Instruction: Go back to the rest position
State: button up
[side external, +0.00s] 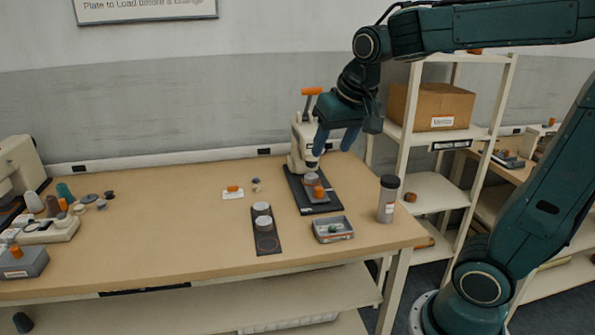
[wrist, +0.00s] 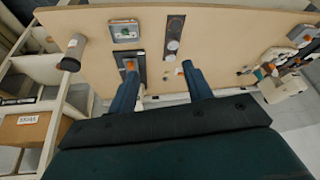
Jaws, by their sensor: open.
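My gripper (side external: 333,147) is open and empty. It hangs high above the back of the bench, in front of the cream hand press (side external: 300,140) in the side view. In the wrist view its two blue fingers (wrist: 160,70) are spread apart with nothing between them. The press has an orange handle (side external: 312,91) and a black base (side external: 294,185). A grey cylinder piece and an orange piece (side external: 318,191) are at the base. A dark strip (side external: 267,246) bears pale round pieces (side external: 262,208).
A metal tray (side external: 333,238) with a small green item and a lidded grey canister (side external: 387,203) stand at the bench's right. A white shelf (side external: 436,190) with a cardboard box (side external: 432,107) is beside it. A white card (side external: 233,195) holds an orange piece. Bare wood lies left of centre.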

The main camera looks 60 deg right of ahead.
jog(key=s+a+f+n+y, duration=0.1)
jog(key=s+a+n, duration=0.2)
jog(key=s, duration=0.3)
jog(key=s+a+f+n+t, duration=0.1)
jog(key=s+a+f+n, duration=0.1)
jog(key=s, duration=0.4)
jog(key=shift+s+a+n+y, duration=0.4)
jog(key=shift+a+n, duration=0.1)
jog(key=shift+a, duration=0.5)
